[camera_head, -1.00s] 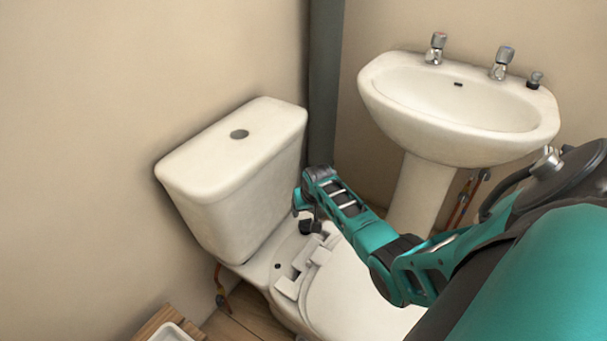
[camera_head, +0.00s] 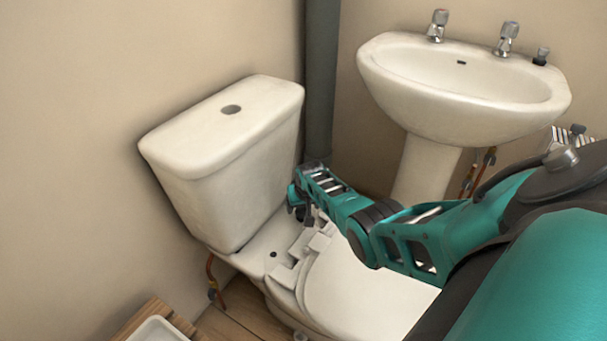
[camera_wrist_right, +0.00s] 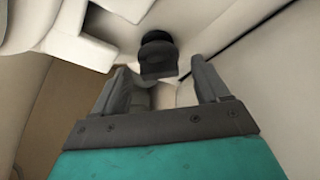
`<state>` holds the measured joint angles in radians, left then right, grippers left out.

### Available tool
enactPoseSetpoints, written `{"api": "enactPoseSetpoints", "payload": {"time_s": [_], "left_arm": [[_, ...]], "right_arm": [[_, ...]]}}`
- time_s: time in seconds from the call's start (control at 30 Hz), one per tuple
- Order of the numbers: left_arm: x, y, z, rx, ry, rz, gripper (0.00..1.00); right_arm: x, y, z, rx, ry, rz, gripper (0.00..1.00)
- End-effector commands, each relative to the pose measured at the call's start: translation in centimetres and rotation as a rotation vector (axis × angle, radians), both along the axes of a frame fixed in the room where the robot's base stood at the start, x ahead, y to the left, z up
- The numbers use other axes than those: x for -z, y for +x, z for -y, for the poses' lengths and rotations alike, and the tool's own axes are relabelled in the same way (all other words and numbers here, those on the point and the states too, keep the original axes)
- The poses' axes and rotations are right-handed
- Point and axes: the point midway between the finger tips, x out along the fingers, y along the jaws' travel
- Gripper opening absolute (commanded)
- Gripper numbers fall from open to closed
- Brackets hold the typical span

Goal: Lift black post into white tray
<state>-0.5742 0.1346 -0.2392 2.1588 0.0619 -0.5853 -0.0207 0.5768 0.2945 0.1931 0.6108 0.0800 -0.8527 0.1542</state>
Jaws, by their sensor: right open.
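The black post (camera_wrist_right: 158,55) stands on the toilet's back ledge, with a rounded top and a wider lower part in the right wrist view. In the head view it is mostly hidden behind my right gripper (camera_head: 300,207). In the right wrist view my right gripper (camera_wrist_right: 163,78) is open, its two fingers on either side of the line to the post; the post is just beyond the fingertips, and I cannot tell if they touch. The white tray (camera_head: 158,329) is at the bottom left of the head view, cut off by the edge. My left gripper is not in view.
The toilet cistern (camera_head: 225,165) rises left of my gripper, and the toilet lid (camera_head: 360,285) lies below my right arm. A dark pipe (camera_head: 320,90) runs up the corner behind. The sink (camera_head: 460,90) is at the right. The tray is on a wooden stand (camera_head: 150,312).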

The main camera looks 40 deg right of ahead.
Motion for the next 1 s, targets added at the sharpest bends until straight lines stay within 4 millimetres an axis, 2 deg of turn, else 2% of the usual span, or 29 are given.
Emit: {"api": "enactPoseSetpoints", "payload": {"time_s": [0.1,0.73,0.77,1.0], "left_arm": [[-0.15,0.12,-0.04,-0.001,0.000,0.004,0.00],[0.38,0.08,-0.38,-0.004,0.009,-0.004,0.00],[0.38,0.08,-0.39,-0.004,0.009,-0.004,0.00],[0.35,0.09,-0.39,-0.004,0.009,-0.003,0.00]], "right_arm": [[-0.05,0.00,0.02,0.000,0.000,0.000,0.73],[-0.02,-0.02,0.01,0.000,0.000,0.000,0.12],[-0.01,-0.02,0.01,0.000,0.000,0.000,0.42],[-0.01,-0.03,0.00,0.000,0.000,0.000,0.19]]}}
